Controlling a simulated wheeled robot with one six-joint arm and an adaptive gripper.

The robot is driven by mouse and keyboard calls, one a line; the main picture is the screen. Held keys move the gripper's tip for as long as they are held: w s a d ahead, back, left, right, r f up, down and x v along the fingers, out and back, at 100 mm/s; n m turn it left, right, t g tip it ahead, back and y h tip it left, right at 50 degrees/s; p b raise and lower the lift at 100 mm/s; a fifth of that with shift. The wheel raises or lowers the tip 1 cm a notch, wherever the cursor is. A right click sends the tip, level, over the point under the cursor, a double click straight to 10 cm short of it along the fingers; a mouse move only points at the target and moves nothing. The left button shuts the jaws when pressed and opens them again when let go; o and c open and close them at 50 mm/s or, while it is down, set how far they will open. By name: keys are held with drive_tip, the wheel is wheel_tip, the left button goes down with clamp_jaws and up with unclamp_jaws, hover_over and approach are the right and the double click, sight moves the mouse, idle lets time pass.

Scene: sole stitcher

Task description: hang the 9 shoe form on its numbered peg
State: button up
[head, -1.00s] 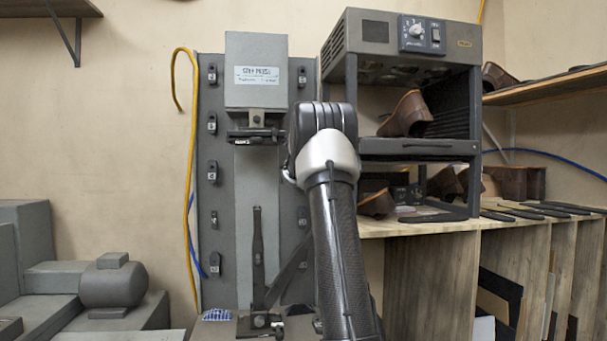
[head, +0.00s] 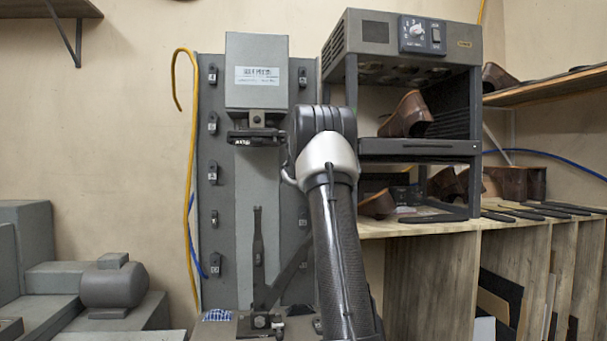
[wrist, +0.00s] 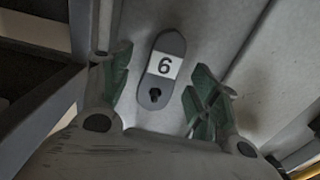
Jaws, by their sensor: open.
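A dark rounded plate with a white label (wrist: 162,68) shows in the wrist view, against a grey surface. In the head view my arm hides the gripper. Small numbered pieces (head: 213,123) line the grey board's left edge.
The stitcher's grey column (head: 258,190) stands in the middle of the board. Right of my arm is a dark rack (head: 420,150) with brown shoes, on a wooden bench (head: 430,227). A yellow hose (head: 193,170) hangs along the board's left edge.

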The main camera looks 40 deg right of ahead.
drive_tip(key=shift+f, duration=0.1)
drive_tip(key=v, duration=1.2)
wheel_tip(320, 180, down, 11)
drive_tip(key=s+a+g+y, duration=0.1)
drive_tip(key=s+g+y, duration=0.1)
drive_tip(key=g+y, duration=0.15)
drive_tip(key=s+a+f+g+y, duration=0.2)
drive_tip(key=s+a+f+g, duration=0.2)
drive_tip(key=s+a+f, duration=0.45)
drive_tip(key=s+a+f+n+g+y, duration=0.1)
drive_tip(key=s+a+n+g+y, duration=0.2)
drive_tip(key=s+a, duration=2.2)
drive_tip(key=shift+a+n+y, duration=0.2)
drive_tip(key=shift+n+y, duration=0.35)
drive_tip(key=shift+n, duration=1.15)
